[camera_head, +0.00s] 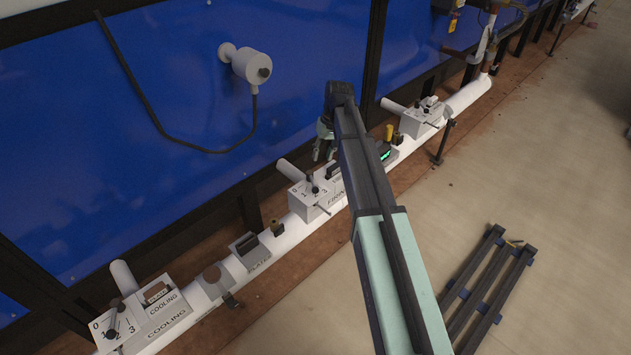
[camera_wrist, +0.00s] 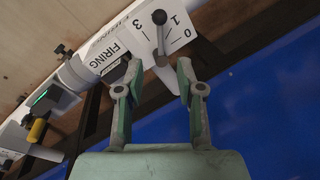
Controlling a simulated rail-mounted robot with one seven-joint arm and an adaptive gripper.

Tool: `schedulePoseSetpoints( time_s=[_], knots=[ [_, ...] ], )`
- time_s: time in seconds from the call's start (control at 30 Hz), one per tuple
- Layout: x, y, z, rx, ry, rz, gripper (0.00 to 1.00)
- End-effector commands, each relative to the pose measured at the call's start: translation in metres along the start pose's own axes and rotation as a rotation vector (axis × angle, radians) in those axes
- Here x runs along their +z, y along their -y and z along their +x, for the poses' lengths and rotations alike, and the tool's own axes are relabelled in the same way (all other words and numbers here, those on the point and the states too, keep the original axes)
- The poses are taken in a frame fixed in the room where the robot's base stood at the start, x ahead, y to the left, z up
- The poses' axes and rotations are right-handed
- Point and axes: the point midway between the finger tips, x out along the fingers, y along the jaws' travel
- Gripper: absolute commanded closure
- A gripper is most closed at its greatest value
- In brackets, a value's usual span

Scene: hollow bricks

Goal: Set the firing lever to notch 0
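The firing box (camera_head: 325,191) is a white unit on the white pipe, with a numbered face and a small dark lever. In the wrist view the firing lever (camera_wrist: 160,42) is a thin shaft with a dark knob, between the 3 mark and the 1 mark. It seems to cover the place of the 2; the 0 mark is farther right. My gripper (camera_head: 323,150) hangs just above and behind the box in the head view. In the wrist view my gripper (camera_wrist: 159,72) is open and empty, its fingertips on either side of the lever's lower end, with no clear contact.
A cooling box (camera_head: 150,318) with a similar lever stands at the lower left of the pipe. Another lever box (camera_head: 423,117) is farther right. A blue wall (camera_head: 150,100) rises behind the pipe. A dark slatted pallet (camera_head: 485,290) lies on the otherwise open floor.

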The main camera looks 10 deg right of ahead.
Motion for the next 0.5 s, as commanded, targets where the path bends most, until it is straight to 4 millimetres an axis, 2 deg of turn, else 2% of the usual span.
schedulePoseSetpoints(
  time_s=[0.5],
  knots=[
    [0.0,0.001,0.099,0.0,0.002,-0.001,0.63]
  ],
)
